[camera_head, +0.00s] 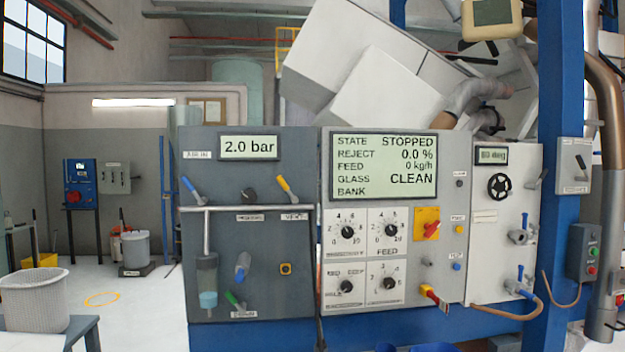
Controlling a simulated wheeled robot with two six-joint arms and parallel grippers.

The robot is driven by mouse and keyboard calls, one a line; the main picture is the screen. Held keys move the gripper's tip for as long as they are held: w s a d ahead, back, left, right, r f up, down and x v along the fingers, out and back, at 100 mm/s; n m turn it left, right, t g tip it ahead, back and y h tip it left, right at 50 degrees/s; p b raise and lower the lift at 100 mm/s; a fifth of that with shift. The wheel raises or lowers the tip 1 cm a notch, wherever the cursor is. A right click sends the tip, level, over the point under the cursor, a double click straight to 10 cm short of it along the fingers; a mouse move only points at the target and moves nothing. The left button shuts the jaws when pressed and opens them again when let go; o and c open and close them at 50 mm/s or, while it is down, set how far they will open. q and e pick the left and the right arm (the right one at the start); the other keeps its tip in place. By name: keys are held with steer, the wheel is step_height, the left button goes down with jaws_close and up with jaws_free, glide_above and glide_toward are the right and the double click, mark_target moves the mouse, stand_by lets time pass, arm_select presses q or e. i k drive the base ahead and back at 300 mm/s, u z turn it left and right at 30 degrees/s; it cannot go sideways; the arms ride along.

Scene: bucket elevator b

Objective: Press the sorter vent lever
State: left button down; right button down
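The vent lever (287,189) has a yellow handle and sits at the upper right of the dark grey air panel (262,255), above a small label that seems to read VENT. Its handle tilts up to the left. On the same panel are a blue-handled lever (192,190) at the left and a black knob (249,195) between them. The pressure display (249,147) above reads 2.0 bar. Neither of my grippers shows in the head view, and nothing touches the vent lever.
A pipe (245,208) runs across the panel just below the levers, down to a clear bowl (207,285). The sorter screen (383,167) reads STOPPED. A blue post (562,180) stands right; open floor lies left.

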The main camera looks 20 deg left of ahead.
mark_target(294, 198)
steer(key=u, duration=0.25)
steer(key=i, duration=0.95)
steer(key=u, duration=0.5)
